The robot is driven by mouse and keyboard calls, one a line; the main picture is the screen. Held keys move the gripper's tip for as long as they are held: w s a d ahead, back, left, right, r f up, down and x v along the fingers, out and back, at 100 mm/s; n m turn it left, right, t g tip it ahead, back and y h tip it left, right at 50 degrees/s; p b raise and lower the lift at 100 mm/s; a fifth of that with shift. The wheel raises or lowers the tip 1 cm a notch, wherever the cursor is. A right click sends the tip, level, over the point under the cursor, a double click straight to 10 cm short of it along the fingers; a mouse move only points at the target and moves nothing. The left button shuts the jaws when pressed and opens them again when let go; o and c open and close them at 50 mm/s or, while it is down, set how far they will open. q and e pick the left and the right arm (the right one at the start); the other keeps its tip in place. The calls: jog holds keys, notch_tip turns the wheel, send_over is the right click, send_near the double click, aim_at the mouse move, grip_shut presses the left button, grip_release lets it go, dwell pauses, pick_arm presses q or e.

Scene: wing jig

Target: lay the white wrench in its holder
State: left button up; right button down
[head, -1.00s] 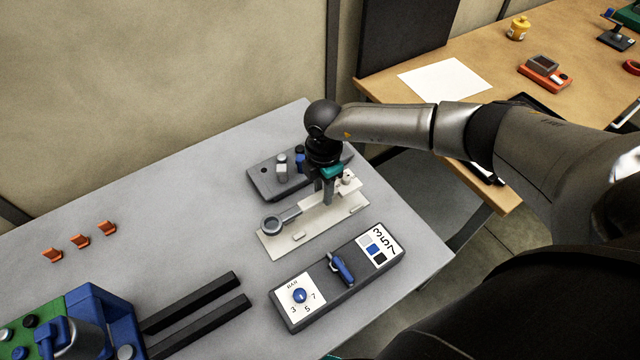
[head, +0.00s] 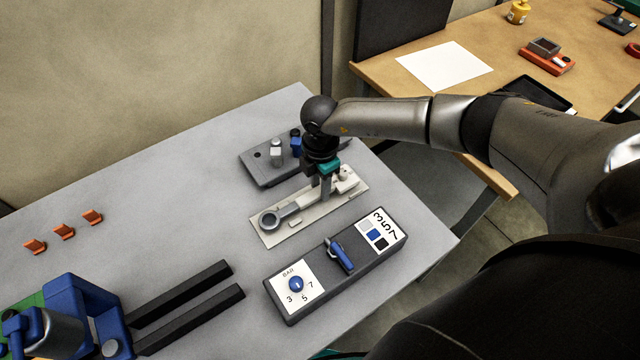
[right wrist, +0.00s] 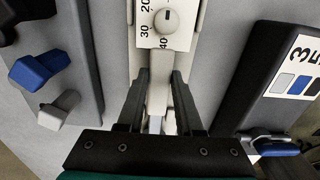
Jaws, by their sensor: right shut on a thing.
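The pale wrench, with a grey ring head (head: 269,221), lies along the cream holder plate (head: 268,240) in the head view. Its ring is over the plate's left end, and it looks down on or very close to the plate; I cannot tell if it is fully seated. My right gripper (head: 326,196) points down over the plate and is shut on the wrench's handle. In the right wrist view the pale handle (right wrist: 157,100) runs between the two dark fingers (right wrist: 158,128). A scale label with a round knob (right wrist: 166,20) shows beyond them.
A dark grey box with a blue lever (head: 341,256) lies in front of the holder. A grey block with pegs (head: 262,172) stands behind it. Orange clips (head: 64,232), black rails (head: 190,318) and a blue fixture (head: 98,300) are at left.

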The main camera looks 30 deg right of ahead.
dwell(0.5)
jog(key=shift+f+b, duration=0.35)
jog(key=shift+f, duration=0.3)
jog(key=c, duration=0.5)
grip_release()
jog(key=shift+d, duration=0.1)
notch_tip(320, 180, up, 15)
jog(key=p, duration=0.1)
jog(key=shift+r, duration=0.15)
